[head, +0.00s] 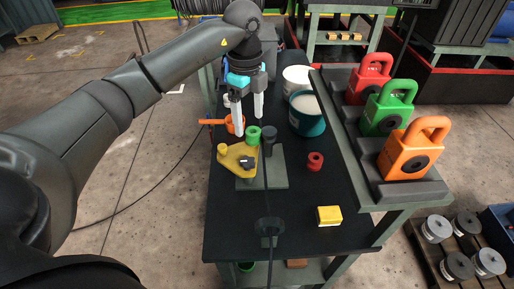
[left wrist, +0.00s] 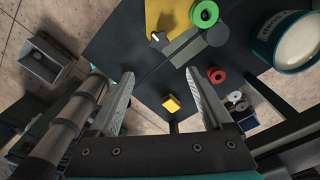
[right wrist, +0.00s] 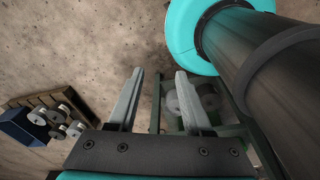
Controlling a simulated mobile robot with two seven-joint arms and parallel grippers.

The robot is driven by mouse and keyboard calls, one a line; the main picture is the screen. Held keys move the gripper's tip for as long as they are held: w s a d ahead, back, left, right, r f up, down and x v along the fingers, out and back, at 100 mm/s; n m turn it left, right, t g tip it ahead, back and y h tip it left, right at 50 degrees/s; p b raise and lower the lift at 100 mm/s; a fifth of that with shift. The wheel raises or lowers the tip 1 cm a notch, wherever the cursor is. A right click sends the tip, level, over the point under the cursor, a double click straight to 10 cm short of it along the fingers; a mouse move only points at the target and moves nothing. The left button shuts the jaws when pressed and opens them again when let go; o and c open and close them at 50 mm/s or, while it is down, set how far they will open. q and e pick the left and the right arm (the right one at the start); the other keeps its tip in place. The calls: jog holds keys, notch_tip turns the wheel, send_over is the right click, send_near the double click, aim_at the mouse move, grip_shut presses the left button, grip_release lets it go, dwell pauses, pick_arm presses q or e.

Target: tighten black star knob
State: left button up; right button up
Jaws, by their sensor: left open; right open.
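The black star knob (head: 246,162) sits on the yellow triangular plate (head: 234,157), near a green ring (head: 254,135) and a black cylinder (head: 269,137). It also shows in the left wrist view (left wrist: 159,39), dark and small. My left gripper (head: 248,112) is open and empty, fingers pointing down above the far part of the bench, behind the plate and apart from the knob. In the left wrist view its jaws (left wrist: 158,76) stand apart. My right gripper (right wrist: 160,74) is open and empty over the floor; it is not in the head view.
On the dark bench (head: 230,215) are a red ring (head: 315,161), a yellow block (head: 329,216), a teal bucket (head: 306,116) and an orange piece (head: 234,124). Red, green and orange padlock-shaped blocks (head: 411,150) stand on the right rack. The bench's near left is clear.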

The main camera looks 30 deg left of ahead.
aim_at(249, 162)
pick_arm(q)
notch_tip(249, 162, down, 15)
jog(key=shift+a+r+p, duration=0.1)
jog(key=shift+a+p, duration=0.05)
jog(key=shift+p, duration=0.5)
grip_shut()
dwell(0.5)
